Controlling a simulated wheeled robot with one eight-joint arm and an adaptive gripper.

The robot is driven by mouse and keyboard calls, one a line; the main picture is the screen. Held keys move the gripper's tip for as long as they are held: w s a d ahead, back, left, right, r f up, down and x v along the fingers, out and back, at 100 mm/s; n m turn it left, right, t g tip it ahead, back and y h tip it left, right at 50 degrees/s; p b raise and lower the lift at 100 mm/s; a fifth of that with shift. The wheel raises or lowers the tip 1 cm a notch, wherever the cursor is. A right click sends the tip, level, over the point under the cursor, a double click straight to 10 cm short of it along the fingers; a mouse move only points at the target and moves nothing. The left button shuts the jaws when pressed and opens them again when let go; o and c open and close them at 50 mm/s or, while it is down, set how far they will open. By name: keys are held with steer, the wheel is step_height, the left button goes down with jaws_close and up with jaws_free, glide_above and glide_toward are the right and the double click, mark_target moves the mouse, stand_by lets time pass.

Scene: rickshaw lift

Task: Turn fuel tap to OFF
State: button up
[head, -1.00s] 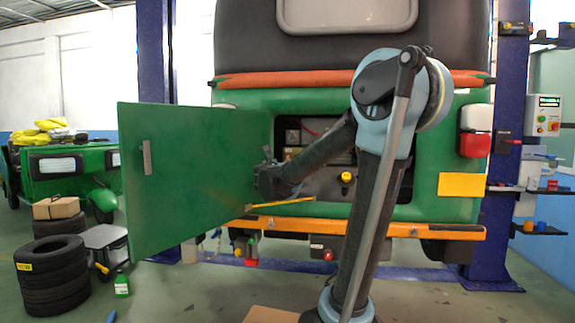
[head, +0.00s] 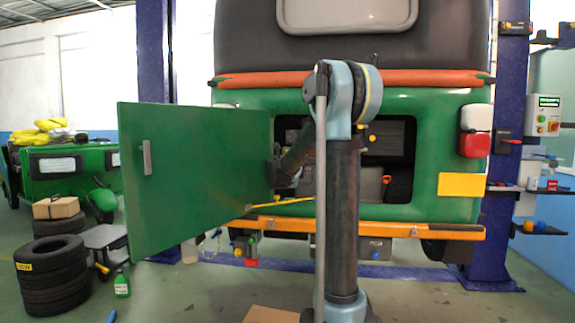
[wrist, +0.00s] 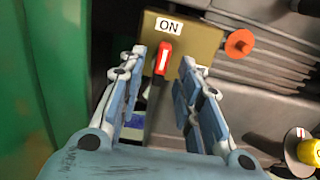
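The fuel tap has a red lever (wrist: 164,57) on a tan plate (wrist: 190,38) in the wrist view. A white label above the lever reads ON, and the lever points up toward it, slightly tilted. My gripper (wrist: 165,62) is open, with one finger on each side of the lever in the picture. I cannot tell whether either finger touches it. In the head view my gripper (head: 277,172) is at the left side of the open engine bay, partly hidden by the door. The tap cannot be made out there.
The green door (head: 195,175) stands open left of the bay; its green surface also fills the wrist view's left side (wrist: 30,95). An orange-red knob (wrist: 240,43) and a yellow knob (wrist: 310,152) are to the tap's right. An orange bumper (head: 420,231) runs below.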

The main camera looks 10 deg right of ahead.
steer(key=shift+x, duration=1)
jaws_close()
steer(key=shift+d, duration=0.1)
steer(key=shift+m, duration=0.3)
steer(key=shift+s+d+f+m, duration=0.1)
steer(key=shift+m, duration=4.25)
steer(key=shift+s+f+m, duration=0.1)
steer(key=shift+m, duration=4.25)
